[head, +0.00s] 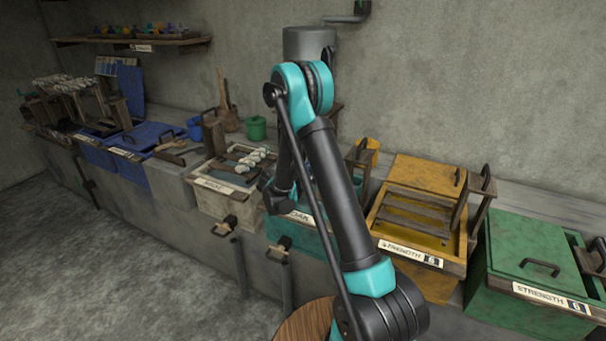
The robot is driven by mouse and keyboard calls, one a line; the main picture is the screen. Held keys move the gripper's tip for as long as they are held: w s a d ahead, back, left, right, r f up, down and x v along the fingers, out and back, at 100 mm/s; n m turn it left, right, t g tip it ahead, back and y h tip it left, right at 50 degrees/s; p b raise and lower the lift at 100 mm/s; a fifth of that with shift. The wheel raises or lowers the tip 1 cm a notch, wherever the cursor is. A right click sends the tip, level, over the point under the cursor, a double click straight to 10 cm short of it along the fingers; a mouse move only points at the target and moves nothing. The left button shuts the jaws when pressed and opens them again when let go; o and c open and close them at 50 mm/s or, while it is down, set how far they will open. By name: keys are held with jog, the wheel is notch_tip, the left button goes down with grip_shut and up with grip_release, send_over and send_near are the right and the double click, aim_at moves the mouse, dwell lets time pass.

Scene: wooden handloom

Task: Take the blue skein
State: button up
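Small coloured bundles (128,30) sit on a wall shelf (165,42) at the upper left. Some look yellow, green and bluish, but they are too small to single out a blue skein for certain. My arm stands in the middle of the view. Part of my gripper (272,194) seems to show as a dark shape behind the forearm, above the teal vat; its fingers are mostly hidden, so I cannot tell whether it is open or shut. It is far from the shelf.
A stone bench carries blue vats (150,138), a pale vat (228,205) with whitish skeins (252,160), a teal vat (300,238), a yellow vat (408,262) and a green vat (530,255). A rack with whitish skeins (62,84) stands left. The floor (110,260) is clear at left.

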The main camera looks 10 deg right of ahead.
jog(key=shift+c, duration=0.5)
jog(key=c, duration=1.2)
jog(key=shift+r, duration=0.1)
jog(key=shift+c, duration=0.2)
